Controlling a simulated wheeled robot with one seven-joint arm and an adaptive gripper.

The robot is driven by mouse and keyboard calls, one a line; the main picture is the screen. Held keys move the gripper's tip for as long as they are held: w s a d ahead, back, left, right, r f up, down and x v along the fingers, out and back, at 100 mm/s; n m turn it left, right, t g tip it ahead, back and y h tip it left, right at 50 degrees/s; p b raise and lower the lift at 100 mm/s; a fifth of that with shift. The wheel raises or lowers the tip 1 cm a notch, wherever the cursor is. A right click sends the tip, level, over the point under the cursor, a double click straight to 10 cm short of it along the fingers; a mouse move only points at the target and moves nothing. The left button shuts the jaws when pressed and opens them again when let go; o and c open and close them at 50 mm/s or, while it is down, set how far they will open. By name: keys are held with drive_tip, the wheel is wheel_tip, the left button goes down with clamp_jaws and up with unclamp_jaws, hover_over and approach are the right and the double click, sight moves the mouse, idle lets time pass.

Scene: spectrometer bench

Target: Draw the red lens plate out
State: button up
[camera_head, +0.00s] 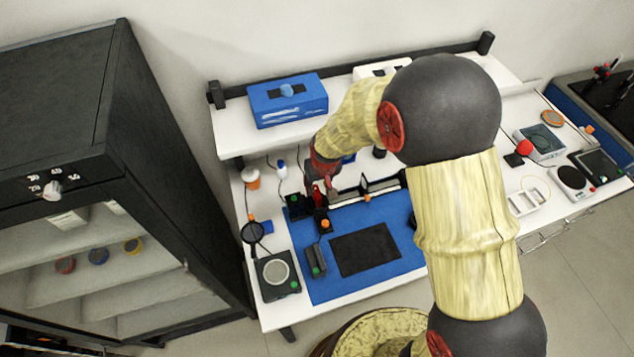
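A small red piece (319,194), likely the red lens plate, shows at the back left of the blue mat (376,213), among small black blocks. My gripper (324,186) points down at this spot from behind and above. The gripper's fingers overlap the red piece in the picture, and I cannot tell whether they touch or hold it. The fingers are too small and partly hidden to show whether they are open or shut. My arm covers much of the bench's middle and right.
A blue box (288,100) stands on the upper shelf (236,142). A rail with upright plates (366,190) lies right of my gripper. A black pad (365,250) lies on the mat's front. A round-topped device (277,274) stands at front left. A dark cabinet (150,160) stands left.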

sight(317, 189)
drive_tip(key=shift+x, duration=2.8)
drive_tip(key=shift+c, duration=1.1)
clamp_jaws()
